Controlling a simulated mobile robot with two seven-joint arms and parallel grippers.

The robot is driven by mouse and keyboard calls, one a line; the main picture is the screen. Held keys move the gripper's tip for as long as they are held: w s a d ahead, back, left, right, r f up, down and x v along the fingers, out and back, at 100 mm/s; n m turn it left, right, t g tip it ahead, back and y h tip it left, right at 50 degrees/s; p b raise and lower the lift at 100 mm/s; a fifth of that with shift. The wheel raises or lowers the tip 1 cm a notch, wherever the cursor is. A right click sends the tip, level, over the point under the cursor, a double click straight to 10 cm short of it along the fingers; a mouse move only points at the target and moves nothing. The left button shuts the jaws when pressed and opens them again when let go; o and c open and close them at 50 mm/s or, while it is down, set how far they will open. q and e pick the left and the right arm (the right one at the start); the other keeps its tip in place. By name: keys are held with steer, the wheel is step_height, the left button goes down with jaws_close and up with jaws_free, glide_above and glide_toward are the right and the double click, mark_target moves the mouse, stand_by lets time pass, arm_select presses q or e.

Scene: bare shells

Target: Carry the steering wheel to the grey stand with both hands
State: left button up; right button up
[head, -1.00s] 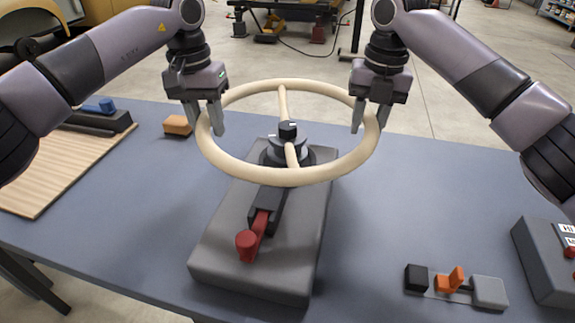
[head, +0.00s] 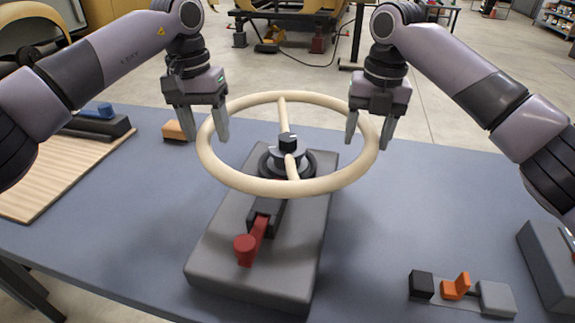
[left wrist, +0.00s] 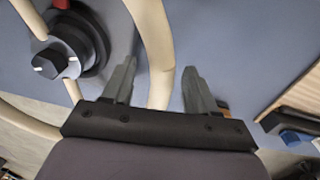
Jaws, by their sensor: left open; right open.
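The cream steering wheel (head: 265,187) lies roughly level over the grey stand (head: 222,281), its hub at the stand's dark round mount (head: 310,160). A black knob (head: 288,140) shows at the hub's centre. I cannot tell whether the hub is fully seated. My left gripper (head: 204,136) is open, its fingers on either side of the rim's left part. The left wrist view shows the rim (left wrist: 156,50) between the spread fingers (left wrist: 160,80). My right gripper (head: 368,140) is open, its fingers straddling the rim's right part.
A red lever (head: 246,247) sticks out at the stand's front. An orange block (head: 174,131) and a wooden board (head: 50,180) lie to the left. Small parts (head: 455,288) and a grey box (head: 550,270) lie at right front. The blue table between is clear.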

arm_select(q)
step_height(320, 180, up, 11)
steer(key=shift+a+f, duration=0.15)
steer(key=shift+a, duration=0.15)
arm_select(e)
step_height(320, 180, up, 12)
steer(key=shift+d, duration=0.4)
